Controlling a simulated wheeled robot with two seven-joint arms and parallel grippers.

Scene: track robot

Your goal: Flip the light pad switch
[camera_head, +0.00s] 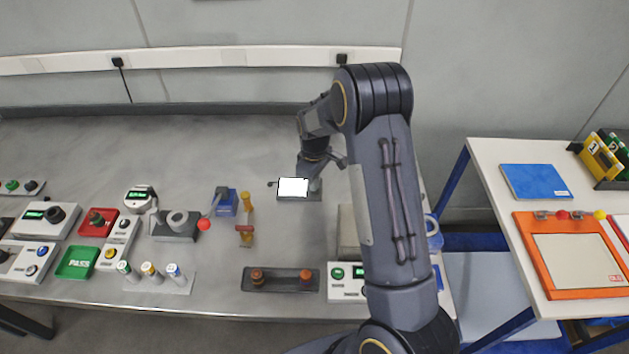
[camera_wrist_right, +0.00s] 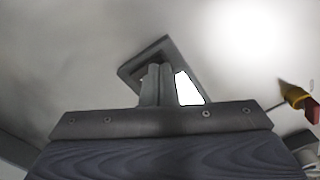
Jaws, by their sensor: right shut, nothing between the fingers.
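My right gripper (camera_head: 316,184) is shut and empty. It points down at the right end of the light pad, very close; I cannot tell whether it touches. In the right wrist view the closed fingers (camera_wrist_right: 157,82) cover part of the base. The switch itself is hidden or too small to make out. My left gripper is not in view.
A yellow and red handle (camera_head: 246,217) and a blue block (camera_head: 226,201) stand left of the pad. A dark tray (camera_head: 280,280) lies in front. Several button boxes fill the table's left side. A white side table (camera_head: 490,172) stands at right. Bare table lies behind the pad.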

